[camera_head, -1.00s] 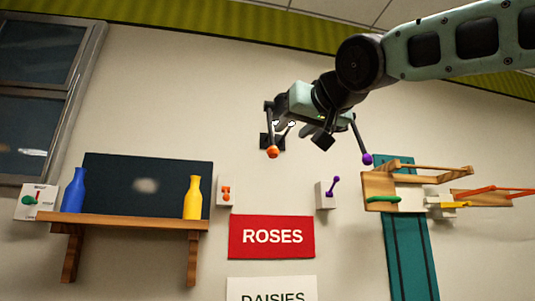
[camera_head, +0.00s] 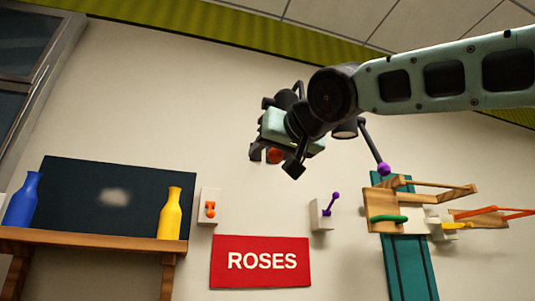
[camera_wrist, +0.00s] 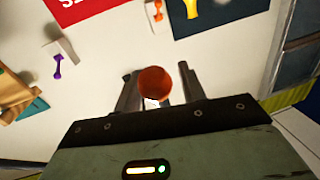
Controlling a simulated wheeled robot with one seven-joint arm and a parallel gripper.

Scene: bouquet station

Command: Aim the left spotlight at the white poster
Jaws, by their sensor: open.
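The left spotlight is mostly hidden behind my gripper in the head view; its orange ball (camera_head: 275,156) shows at the gripper's lower edge. My gripper is open, up against the wall area above the red ROSES poster (camera_head: 260,262). The right spotlight (camera_head: 345,129) is dark, with a rod ending in a purple ball (camera_head: 383,169). The white poster is not in view now.
A wall switch with an orange lever (camera_head: 209,208) and one with a purple lever (camera_head: 325,212) are below. A shelf (camera_head: 95,242) holds a blue bottle (camera_head: 22,202) and a yellow bottle (camera_head: 170,213). Wooden arms (camera_head: 430,195) project from a teal panel at right.

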